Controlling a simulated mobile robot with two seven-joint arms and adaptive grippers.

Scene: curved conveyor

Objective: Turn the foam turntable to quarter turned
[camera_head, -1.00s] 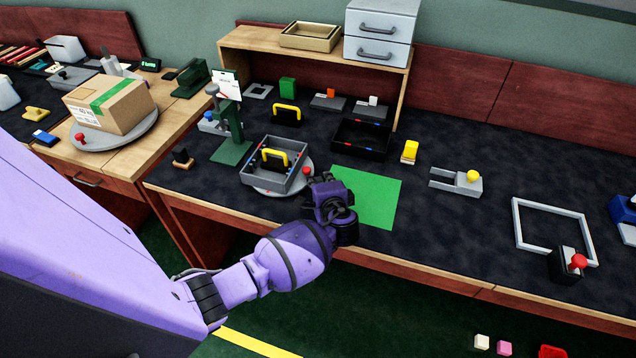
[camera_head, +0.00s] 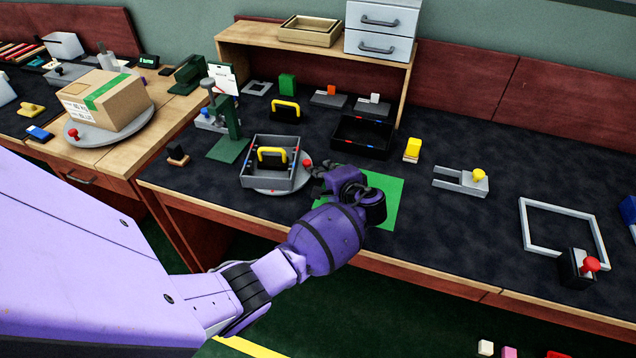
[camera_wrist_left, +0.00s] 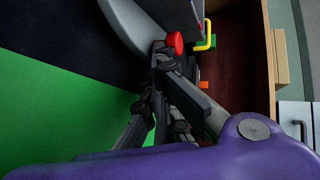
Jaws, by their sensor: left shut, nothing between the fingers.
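The turntable (camera_head: 283,189) is a light grey disc on the dark bench, mostly hidden under a grey open tray (camera_head: 249,182). A black block with a yellow handle (camera_head: 272,153) sits in the tray. A red knob (camera_head: 307,163) stands at the disc's right rim; it also shows in the left wrist view (camera_wrist_left: 175,42). My left gripper (camera_head: 317,173) is shut and empty, just right of the knob. In the left wrist view its fingertips (camera_wrist_left: 160,55) are at the knob; I cannot tell whether they touch. My right gripper is not in view.
A green mat (camera_head: 388,205) lies under my left wrist. A black tray (camera_head: 360,150) stands behind it, and a green stand (camera_head: 226,148) is left of the turntable. Another turntable (camera_head: 140,133) with a cardboard box (camera_head: 105,100) is at far left.

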